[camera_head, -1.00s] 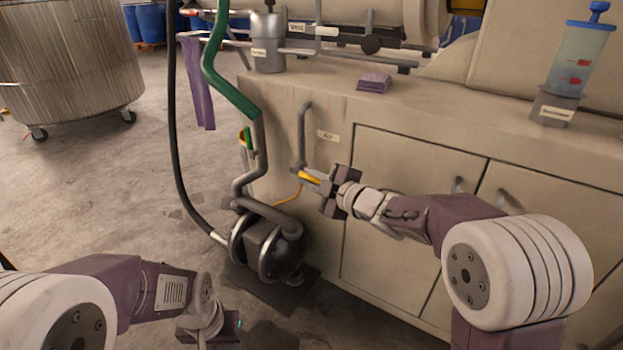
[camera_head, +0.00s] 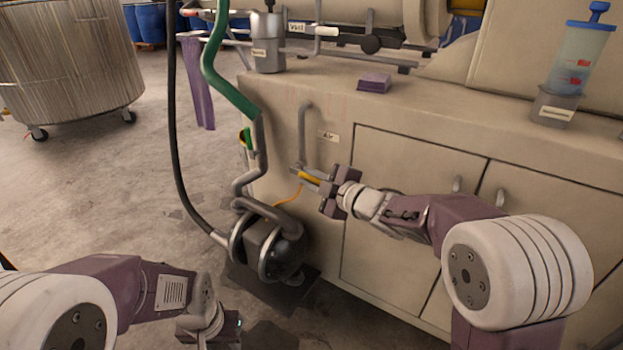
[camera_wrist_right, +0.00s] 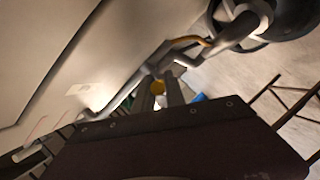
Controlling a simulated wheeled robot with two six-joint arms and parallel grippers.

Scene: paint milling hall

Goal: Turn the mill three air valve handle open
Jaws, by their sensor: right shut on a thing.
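The yellow valve handle (camera_head: 309,177) sits at the lower end of a grey air pipe (camera_head: 301,135) on the front of the beige cabinet. A small label (camera_head: 327,136) is to the right of the pipe. My right gripper (camera_head: 317,182) is shut on the handle, its fingers pointing left along it. In the right wrist view the yellow handle (camera_wrist_right: 157,88) shows between the fingers, partly hidden by them. My left gripper (camera_head: 212,332) is low at the bottom of the head view, away from the valve; its fingers do not show clearly.
A pump (camera_head: 268,247) with pipes stands on the floor below and left of the valve. A black hose (camera_head: 173,130) and a green pipe (camera_head: 226,80) rise beside it. A purple block (camera_head: 374,82) and a syringe-like cylinder (camera_head: 577,62) stand on the cabinet top.

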